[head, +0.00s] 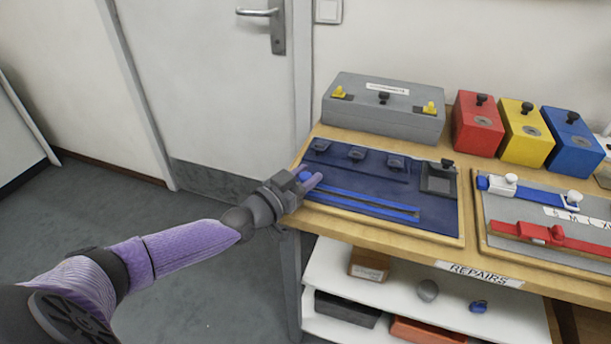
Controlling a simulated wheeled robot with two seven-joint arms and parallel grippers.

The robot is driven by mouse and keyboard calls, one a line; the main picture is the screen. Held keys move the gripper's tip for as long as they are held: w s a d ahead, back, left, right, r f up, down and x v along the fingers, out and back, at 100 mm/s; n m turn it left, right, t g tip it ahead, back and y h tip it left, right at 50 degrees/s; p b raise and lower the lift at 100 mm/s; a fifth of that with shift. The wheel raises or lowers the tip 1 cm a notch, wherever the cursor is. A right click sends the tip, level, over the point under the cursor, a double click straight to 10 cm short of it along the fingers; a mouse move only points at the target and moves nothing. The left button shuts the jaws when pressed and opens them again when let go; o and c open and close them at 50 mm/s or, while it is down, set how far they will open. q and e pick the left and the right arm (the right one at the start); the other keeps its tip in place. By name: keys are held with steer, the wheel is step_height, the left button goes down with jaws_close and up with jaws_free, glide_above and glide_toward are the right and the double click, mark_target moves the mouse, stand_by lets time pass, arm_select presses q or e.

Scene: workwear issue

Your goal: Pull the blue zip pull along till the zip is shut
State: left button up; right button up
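A dark blue cloth panel (385,180) lies on a board at the left end of the bench. The zip (365,204) shows as two bright blue strips running from the panel's left edge towards the lower right, with a thin dark gap between them. A small blue piece, which looks like the zip pull (304,175), is at the left end of the zip. I cannot tell whether the fingers are closed on the pull. My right gripper is out of view.
A grey box (383,108) with yellow latches stands behind the panel. Red (478,124), yellow (525,134) and blue (572,142) boxes stand to its right. A second board (545,222) with blue and red straps lies right of the panel. Shelves hold small items below.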

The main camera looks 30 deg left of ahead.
arm_select(q)
jaws_close()
stand_by(0.8)
steer(key=shift+d, duration=0.1)
